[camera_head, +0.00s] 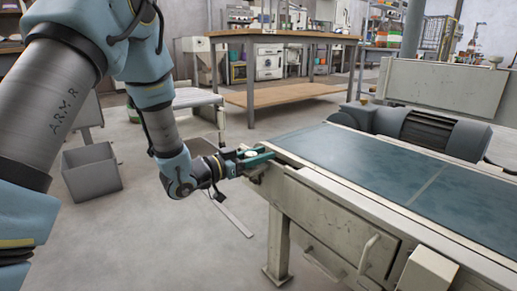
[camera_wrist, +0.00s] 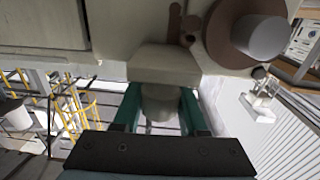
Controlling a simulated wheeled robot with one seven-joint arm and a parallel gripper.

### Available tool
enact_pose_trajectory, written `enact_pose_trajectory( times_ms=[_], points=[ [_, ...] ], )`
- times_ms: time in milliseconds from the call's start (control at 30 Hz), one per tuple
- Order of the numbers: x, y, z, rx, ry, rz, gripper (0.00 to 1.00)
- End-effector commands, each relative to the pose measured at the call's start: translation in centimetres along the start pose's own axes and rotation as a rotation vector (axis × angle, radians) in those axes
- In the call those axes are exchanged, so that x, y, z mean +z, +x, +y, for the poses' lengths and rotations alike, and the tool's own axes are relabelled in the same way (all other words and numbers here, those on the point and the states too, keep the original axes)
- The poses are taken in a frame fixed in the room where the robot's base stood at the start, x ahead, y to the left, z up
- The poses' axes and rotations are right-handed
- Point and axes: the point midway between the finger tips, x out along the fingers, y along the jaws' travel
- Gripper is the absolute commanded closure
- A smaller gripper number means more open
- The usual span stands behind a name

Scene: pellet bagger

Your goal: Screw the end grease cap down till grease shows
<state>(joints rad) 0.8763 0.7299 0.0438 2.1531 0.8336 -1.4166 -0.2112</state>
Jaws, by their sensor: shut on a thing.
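The end grease cap (camera_wrist: 160,103) is a pale, rounded piece under a block on the machine's end in the wrist view. My gripper (camera_wrist: 160,112) has its two green fingers on either side of the cap and is shut on it. In the head view my gripper (camera_head: 254,158) reaches the near left corner of the conveyor (camera_head: 345,195), with a small pale top showing between the fingers. I cannot see any grease, and the cap's far side is hidden.
A motor (camera_head: 440,133) sits beside the belt. A drawer front with a handle (camera_head: 368,253) is on the conveyor's near side. A grey bin (camera_head: 91,172) stands on the floor at left. A workbench (camera_head: 285,38) stands behind. The floor left of the conveyor is mostly clear.

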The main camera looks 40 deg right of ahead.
Motion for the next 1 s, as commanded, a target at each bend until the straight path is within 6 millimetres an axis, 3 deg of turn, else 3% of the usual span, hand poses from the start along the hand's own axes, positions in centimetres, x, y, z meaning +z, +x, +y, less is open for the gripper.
enact_pose_trajectory(
  times_ms=[1000],
  points=[
    [0.0, -1.2, 2.5, 0.965, 0.002, -0.001, 1.00]
  ],
)
